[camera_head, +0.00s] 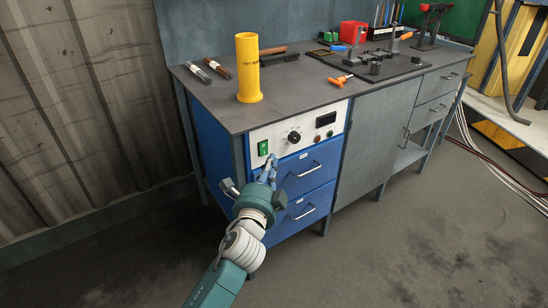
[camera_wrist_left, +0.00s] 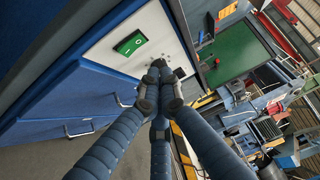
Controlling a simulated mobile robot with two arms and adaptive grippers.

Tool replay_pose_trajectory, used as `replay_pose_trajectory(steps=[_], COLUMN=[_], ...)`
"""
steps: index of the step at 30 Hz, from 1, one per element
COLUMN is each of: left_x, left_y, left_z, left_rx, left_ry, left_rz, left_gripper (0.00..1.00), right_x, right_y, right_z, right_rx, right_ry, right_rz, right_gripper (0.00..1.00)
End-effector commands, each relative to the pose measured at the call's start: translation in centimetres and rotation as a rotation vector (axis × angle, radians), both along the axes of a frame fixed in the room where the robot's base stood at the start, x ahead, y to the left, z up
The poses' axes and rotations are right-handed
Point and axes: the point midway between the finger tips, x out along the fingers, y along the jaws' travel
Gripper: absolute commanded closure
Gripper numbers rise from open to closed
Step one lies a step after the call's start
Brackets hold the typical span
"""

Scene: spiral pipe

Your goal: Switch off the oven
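The oven's white control panel (camera_head: 276,133) is set in the front of the workbench, above blue drawers. On it are a green rocker switch (camera_head: 263,148) at the left, a black knob (camera_head: 294,137), a dark display (camera_head: 326,118) and small red and dark buttons. The green switch (camera_wrist_left: 129,43) also shows in the left wrist view, with white marks. My left gripper (camera_head: 271,162) is just below and right of the switch in the head view. In the left wrist view its fingers (camera_wrist_left: 159,78) come together at the tips, with nothing seen between them. Contact with the panel cannot be told. My right gripper is out of view.
A yellow cylinder (camera_head: 248,68) stands on the grey benchtop (camera_head: 205,100). An orange-handled tool (camera_head: 340,80), a red box (camera_head: 353,33) and dark fixtures lie farther right. Blue drawers with handles (camera_head: 306,170) are below the panel. The floor in front is clear.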

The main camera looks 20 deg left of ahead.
Motion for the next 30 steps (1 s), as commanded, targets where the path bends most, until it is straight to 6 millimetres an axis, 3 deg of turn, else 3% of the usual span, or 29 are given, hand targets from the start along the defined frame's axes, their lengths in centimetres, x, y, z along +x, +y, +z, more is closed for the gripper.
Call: replay_pose_trajectory(steps=[6, 12, 30], left_x=[-4.2, -6.3, -6.7], left_y=[-0.5, -0.8, -0.8], left_z=[0.3, 0.4, 0.2], left_rx=[0.000, 0.001, -0.006], left_ry=[0.002, 0.001, 0.007], left_rz=[-0.001, 0.000, 0.000], left_gripper=[1.00, 1.00, 1.00], right_x=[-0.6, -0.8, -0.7], right_y=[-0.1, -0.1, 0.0], right_z=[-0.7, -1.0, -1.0], right_rx=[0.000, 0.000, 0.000], right_ry=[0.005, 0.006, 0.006], right_rz=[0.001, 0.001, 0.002], right_gripper=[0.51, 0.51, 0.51])
